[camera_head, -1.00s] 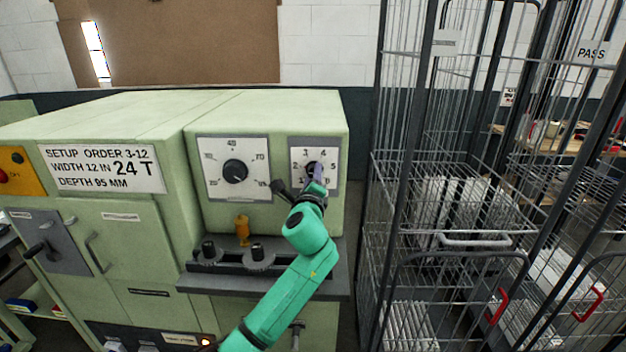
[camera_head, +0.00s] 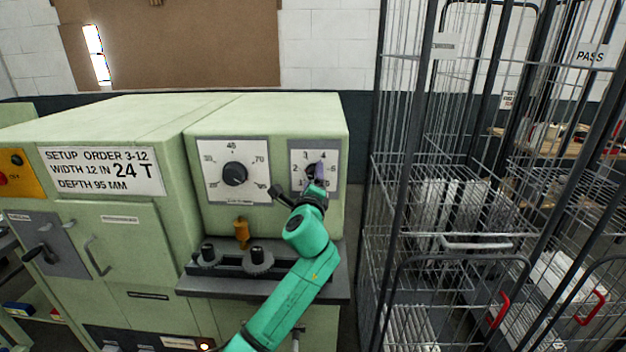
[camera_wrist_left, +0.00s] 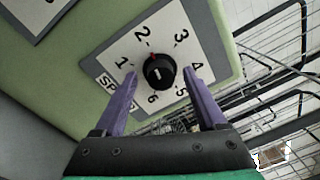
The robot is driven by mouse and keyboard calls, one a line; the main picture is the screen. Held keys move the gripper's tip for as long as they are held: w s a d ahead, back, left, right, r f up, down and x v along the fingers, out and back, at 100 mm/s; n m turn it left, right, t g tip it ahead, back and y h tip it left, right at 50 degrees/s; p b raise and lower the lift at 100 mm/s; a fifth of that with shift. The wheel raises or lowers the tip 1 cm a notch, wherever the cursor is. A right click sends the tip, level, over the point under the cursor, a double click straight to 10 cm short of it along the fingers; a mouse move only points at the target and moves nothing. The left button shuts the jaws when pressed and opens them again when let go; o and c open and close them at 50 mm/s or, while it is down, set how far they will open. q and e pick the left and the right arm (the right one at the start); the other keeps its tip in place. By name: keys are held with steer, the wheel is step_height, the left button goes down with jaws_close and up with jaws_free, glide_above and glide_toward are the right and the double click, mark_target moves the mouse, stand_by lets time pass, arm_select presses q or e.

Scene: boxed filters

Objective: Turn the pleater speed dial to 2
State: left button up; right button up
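The speed dial is a black knob (camera_wrist_left: 160,72) on a white plate (camera_head: 300,157) numbered 1 to 6, at the right of the green machine's front. In the left wrist view a red mark on the knob's rim faces roughly toward the 2. My left gripper (camera_wrist_left: 160,76) has its two purple fingers on either side of the knob, with a visible gap on each side. In the head view the left gripper (camera_head: 319,173) covers much of the dial. My right gripper is in neither view.
A larger dial (camera_head: 235,173) is left of the speed dial. Below are a small yellow part (camera_head: 241,230) and a dark ledge (camera_head: 230,266) with two black knobs. A wire cage trolley (camera_head: 445,240) stands close on the right. A brown board hangs behind.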

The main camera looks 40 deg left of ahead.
arm_select(q)
steer(key=shift+s, duration=0.1)
steer(key=b+v, duration=0.3)
steer(key=v, duration=1.1)
steer(key=shift+s, duration=0.2)
steer(key=shift+d+f, duration=0.15)
